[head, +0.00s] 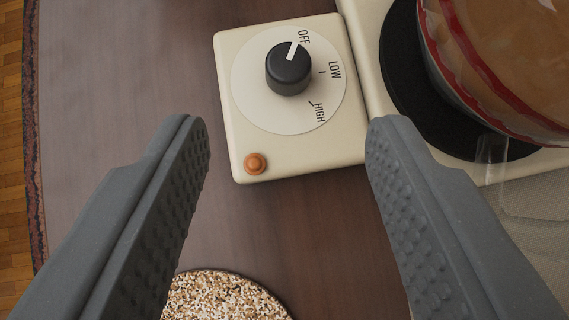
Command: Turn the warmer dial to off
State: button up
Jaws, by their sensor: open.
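The warmer dial (289,69) is a black round knob with a white pointer line, set on a pale disc on the cream control box (240,151). The disc is printed OFF, LOW and HIGH. The white pointer points at the OFF mark, near the top of the picture. My gripper (288,140) is open and empty, with its two grey ridged fingers wide apart. The fingertips show below and to either side of the dial, apart from it.
An orange indicator (255,163) sits at the box's lower left corner. On the right, a glass pot (500,60) with brown contents and a red band stands on a black plate (403,75). A speckled round mat (225,298) lies below. The wooden table (130,90) is clear at left.

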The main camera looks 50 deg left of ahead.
jog(key=shift+p+v, duration=0.3)
jog(key=shift+v, duration=2.45)
jog(key=s+a+r+m+t+h+p, duration=0.1)
jog(key=s+r+t, duration=0.1)
jog(key=r, duration=0.8)
jog(key=s+a+r+m+t+h, duration=0.1)
jog(key=s+r+m+t, duration=0.1)
jog(key=r, duration=0.7)
jog(key=s+a+r+m+t+h+p, duration=0.1)
jog(key=s+a+r+m+t+h, duration=0.1)
jog(key=s+r, duration=0.4)
jog(key=s+a+r+m+t+h+p, duration=0.1)
jog(key=s+r, duration=0.6)
jog(key=r, duration=0.7)
jog(key=a+m+t+h, duration=0.1)
jog(key=m+t, duration=0.1)
jog(key=shift+a+r+m, duration=0.2)
jog(key=shift+r+m, duration=0.1)
jog(key=shift+m, duration=0.1)
